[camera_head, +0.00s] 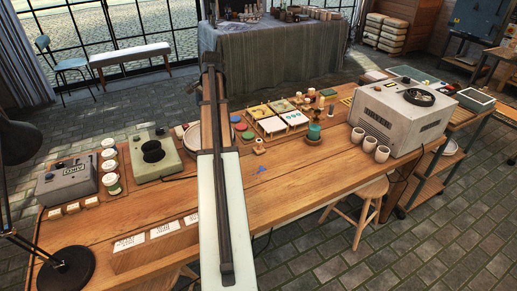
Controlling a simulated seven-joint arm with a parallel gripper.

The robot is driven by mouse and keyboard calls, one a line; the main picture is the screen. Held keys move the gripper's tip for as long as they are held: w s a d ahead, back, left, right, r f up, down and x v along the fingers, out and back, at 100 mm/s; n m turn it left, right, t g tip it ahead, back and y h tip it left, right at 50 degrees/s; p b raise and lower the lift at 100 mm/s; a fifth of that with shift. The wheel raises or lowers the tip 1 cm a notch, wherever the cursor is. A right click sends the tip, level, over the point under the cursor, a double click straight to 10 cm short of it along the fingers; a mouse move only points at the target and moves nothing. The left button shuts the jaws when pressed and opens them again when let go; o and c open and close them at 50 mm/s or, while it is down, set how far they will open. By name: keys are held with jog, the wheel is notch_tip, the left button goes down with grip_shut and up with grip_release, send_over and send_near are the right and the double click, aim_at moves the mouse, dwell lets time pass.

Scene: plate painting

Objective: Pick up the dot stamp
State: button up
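I cannot tell for certain which object is the dot stamp. A small pale piece (259,146) stands alone on the wooden worktable (300,184), just right of my arm. A small dark-topped piece (331,110) stands farther right, near a cluster of small upright wooden pieces (311,94). My arm runs up the middle of the view from the bottom edge and covers part of the table. I cannot make out my gripper's fingers, and nothing held shows.
A grey machine (397,115) and white cups (370,145) stand at right. A teal cup (314,131) is near white tiles (272,126). The front right tabletop is clear.

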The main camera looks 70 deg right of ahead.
aim_at(259, 140)
jog(key=s+d+f+m+g+y, duration=0.1)
jog(key=s+d+f+g, duration=0.15)
jog(key=s, duration=0.75)
jog(key=s+d+f+m+g, duration=0.1)
jog(key=s+d+f, duration=0.15)
jog(key=s, duration=0.75)
jog(key=shift+m, duration=0.3)
jog(key=f, duration=0.8)
jog(key=shift+s+a+f, duration=0.1)
jog(key=shift+a+f, duration=0.1)
jog(key=shift+a, duration=0.05)
jog(key=shift+w+d+f, duration=0.1)
jog(key=shift+f, duration=1.3)
jog(key=shift+w+d+f, duration=0.1)
jog(key=shift+f, duration=1.3)
jog(key=c, duration=1.3)
jog(key=shift+o, duration=0.2)
jog(key=shift+r, duration=0.1)
notch_tip(259, 140, up, 10)
jog(key=shift+f, duration=0.1)
